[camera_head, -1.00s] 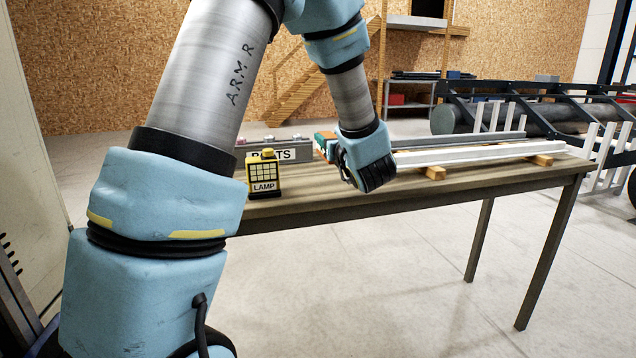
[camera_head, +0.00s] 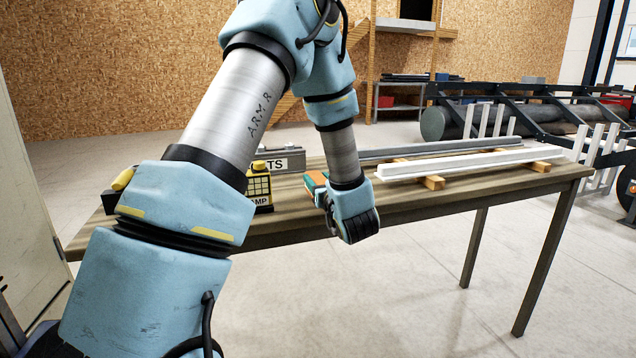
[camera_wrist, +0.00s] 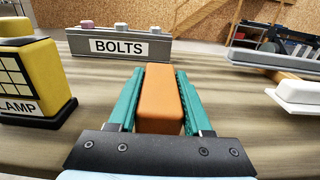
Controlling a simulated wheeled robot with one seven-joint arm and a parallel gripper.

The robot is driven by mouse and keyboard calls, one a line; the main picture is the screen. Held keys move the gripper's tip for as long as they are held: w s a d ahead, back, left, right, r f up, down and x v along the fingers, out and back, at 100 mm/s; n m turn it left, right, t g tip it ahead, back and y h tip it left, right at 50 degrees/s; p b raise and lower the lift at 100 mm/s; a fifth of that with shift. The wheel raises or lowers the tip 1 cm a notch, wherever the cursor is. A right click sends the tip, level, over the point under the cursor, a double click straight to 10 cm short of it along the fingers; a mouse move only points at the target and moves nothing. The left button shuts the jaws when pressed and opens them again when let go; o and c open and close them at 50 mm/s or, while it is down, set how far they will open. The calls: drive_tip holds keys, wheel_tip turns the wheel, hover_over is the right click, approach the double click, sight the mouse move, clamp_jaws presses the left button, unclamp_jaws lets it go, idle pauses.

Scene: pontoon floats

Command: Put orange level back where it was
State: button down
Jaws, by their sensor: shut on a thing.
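The orange level (camera_wrist: 160,100) is a plain orange block seen end-on in the wrist view, between the two teal fingers of my gripper (camera_wrist: 158,82). My gripper is shut on it, with a finger along each side. In the head view the orange level (camera_head: 317,180) shows only as a small patch at my gripper (camera_head: 313,190), over the near part of the wooden bench (camera_head: 450,195). My wrist hides the rest. I cannot tell whether the level touches the bench top.
A yellow lamp (camera_wrist: 38,78) stands to the left and a grey BOLTS box (camera_wrist: 118,46) stands ahead. A white beam (camera_head: 470,162) lies on wooden blocks to the right, with a grey beam (camera_head: 430,148) behind it. Bare bench top lies between the level and the box.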

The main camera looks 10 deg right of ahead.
drive_tip(key=shift+f, duration=0.4)
drive_tip(key=shift+f, duration=0.1)
drive_tip(key=shift+c, duration=1.6)
unclamp_jaws()
drive_tip(key=s+d+b, duration=0.1)
drive_tip(key=s+b, duration=0.1)
drive_tip(key=s, duration=1)
drive_tip(key=shift+d+b, duration=0.25)
drive_tip(key=shift+b, duration=0.05)
